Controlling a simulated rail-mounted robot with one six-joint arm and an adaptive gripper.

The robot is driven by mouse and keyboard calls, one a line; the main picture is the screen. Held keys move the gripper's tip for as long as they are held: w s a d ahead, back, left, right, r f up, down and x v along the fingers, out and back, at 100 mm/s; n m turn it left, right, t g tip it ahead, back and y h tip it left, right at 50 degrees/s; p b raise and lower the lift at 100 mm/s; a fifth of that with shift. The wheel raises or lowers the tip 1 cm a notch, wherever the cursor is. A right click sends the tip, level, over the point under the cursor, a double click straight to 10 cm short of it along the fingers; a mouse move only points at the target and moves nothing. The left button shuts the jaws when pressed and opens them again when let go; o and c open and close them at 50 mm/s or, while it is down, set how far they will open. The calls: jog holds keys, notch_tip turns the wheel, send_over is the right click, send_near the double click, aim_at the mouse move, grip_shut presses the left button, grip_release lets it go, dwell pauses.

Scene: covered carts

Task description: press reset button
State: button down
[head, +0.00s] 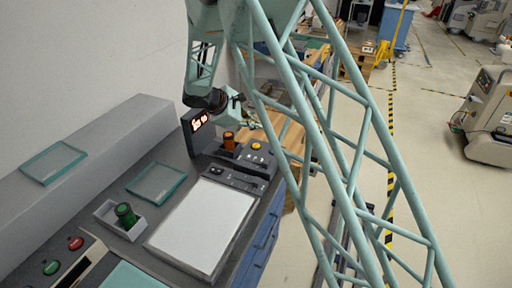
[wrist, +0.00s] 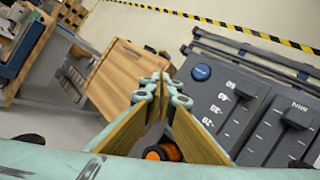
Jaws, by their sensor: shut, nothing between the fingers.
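No label reading reset is legible, so I cannot tell which button it is. In the wrist view a round blue button (wrist: 201,72) sits on a dark grey panel (wrist: 235,105) with sliders and scale marks. My gripper (wrist: 160,84) is shut and empty, its tips left of the blue button and apart from it in the picture. In the head view my gripper (head: 254,125) is small, above the far end of the desk. A round yellow-orange button (head: 257,146) is on the panel just below it. I cannot tell if both views show the same button.
An orange cylinder (head: 229,141) stands beside a lit display (head: 199,121); an orange part (wrist: 162,152) shows low between my fingers. Wooden carts (wrist: 128,75) stand beyond the desk.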

jog(key=b, duration=0.2)
send_over(256, 146)
jog(key=shift+s+f, duration=0.1)
jog(key=shift+f, duration=2.3)
jog(key=shift+f+b, duration=0.7)
jog(key=shift+f, duration=0.5)
jog(key=shift+f+b, duration=0.85)
jog(key=shift+f, duration=0.05)
jog(key=shift+r, duration=0.2)
jog(key=shift+r+p, duration=0.3)
jog(key=shift+r, duration=0.35)
jog(key=shift+r, duration=0.15)
jog(key=shift+r+p, duration=1.1)
jog(key=shift+r, duration=1.3)
